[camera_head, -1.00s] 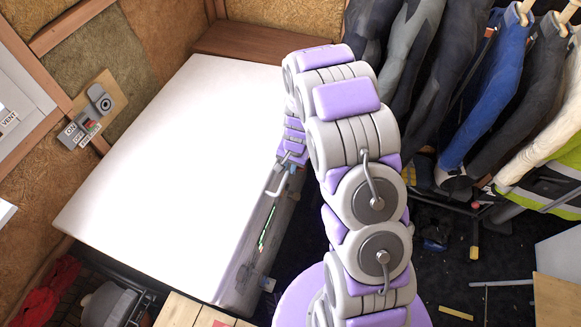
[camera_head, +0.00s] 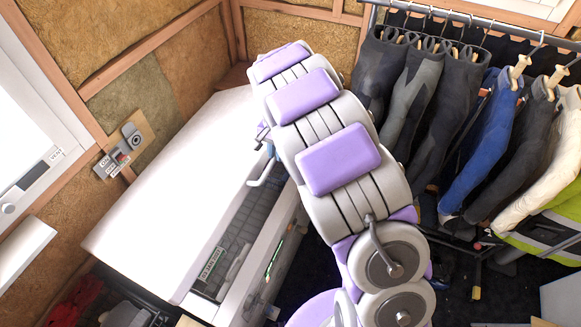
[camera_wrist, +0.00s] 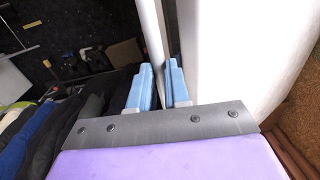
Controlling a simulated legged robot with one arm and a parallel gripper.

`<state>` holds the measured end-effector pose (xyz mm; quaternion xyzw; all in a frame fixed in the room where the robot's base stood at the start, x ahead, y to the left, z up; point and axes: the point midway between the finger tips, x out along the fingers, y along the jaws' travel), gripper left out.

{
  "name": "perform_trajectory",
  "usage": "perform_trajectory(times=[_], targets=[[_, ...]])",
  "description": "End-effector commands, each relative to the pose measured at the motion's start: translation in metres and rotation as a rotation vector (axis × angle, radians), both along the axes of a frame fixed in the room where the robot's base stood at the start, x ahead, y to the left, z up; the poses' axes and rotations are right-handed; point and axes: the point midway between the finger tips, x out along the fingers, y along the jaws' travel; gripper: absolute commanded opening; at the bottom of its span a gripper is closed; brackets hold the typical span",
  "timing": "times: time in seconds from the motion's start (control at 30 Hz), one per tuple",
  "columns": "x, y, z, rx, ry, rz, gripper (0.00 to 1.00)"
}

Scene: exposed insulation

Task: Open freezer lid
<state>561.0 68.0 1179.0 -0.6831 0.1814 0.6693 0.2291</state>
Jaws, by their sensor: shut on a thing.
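The white freezer lid (camera_head: 175,180) is tilted up, with its right edge raised off the freezer body (camera_head: 245,285). A gap along that side shows the interior with wire baskets (camera_head: 215,258) and a label. The light handle (camera_head: 262,172) sticks out from the lid's right edge. In the wrist view the handle bar (camera_wrist: 153,32) runs between the blue fingers of my gripper (camera_wrist: 162,72), which is shut on it. The lid (camera_wrist: 235,50) fills the right of that view. In the head view my arm hides most of the gripper.
Wetsuits and jackets (camera_head: 480,130) hang on a rail right of my arm. A wall switch (camera_head: 122,148) and a window frame (camera_head: 40,140) are at left, near the lid's left side. Dark floor (camera_head: 445,285) shows at the lower right.

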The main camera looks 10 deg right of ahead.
Motion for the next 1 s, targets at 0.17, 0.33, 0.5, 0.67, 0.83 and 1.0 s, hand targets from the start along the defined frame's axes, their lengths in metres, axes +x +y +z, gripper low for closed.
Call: perform_trajectory(times=[0.17,0.33,0.5,0.67,0.83,1.0], targets=[[0.018,0.029,0.048,0.005,-0.011,0.005,0.00],[0.030,0.052,0.081,0.006,-0.009,0.005,0.00],[0.041,0.073,0.107,0.006,-0.008,0.006,0.00],[0.051,0.090,0.125,0.004,-0.002,0.007,0.00],[0.060,0.107,0.143,0.004,-0.003,0.009,0.00],[0.069,0.122,0.158,0.003,-0.001,0.009,0.00]])
